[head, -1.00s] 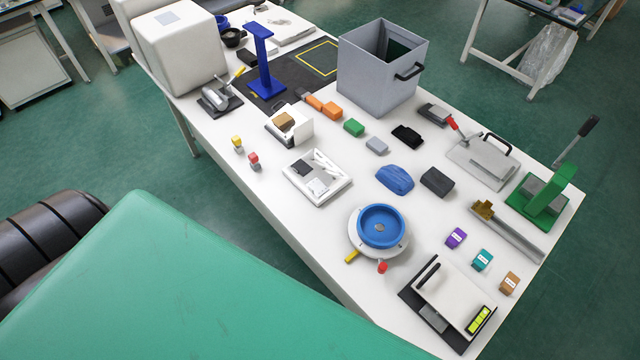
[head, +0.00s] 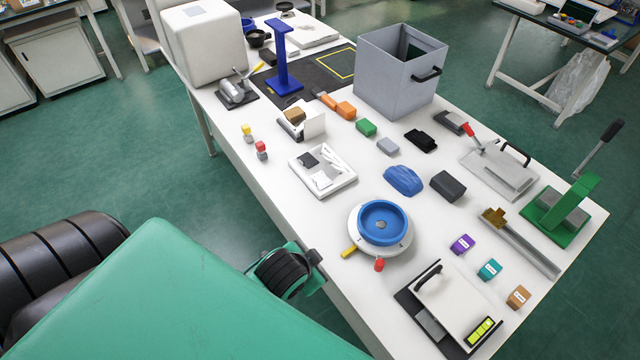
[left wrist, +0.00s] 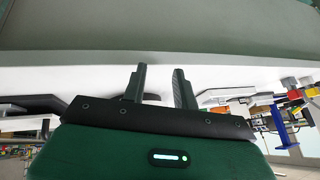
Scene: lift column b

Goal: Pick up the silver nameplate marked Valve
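I cannot read the word Valve on anything in the head view. A small grey piece (head: 381,225) lies inside the round blue dish (head: 362,231), and a grey block (head: 388,147) lies mid-table; I cannot tell whether either is the silver nameplate. My left arm's end shows at the table's near left edge in the head view, its fingers not clear there. In the left wrist view my left gripper (left wrist: 158,70) has its two dark fingers apart with nothing between them. My right gripper is not in view.
Purple (head: 462,244), teal (head: 489,270) and brown (head: 519,297) labelled blocks lie at the right. A clamp board (head: 447,292) is at the front. A white tray (head: 340,184), tall grey bin (head: 390,75) and green press (head: 560,205) also stand on the white table.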

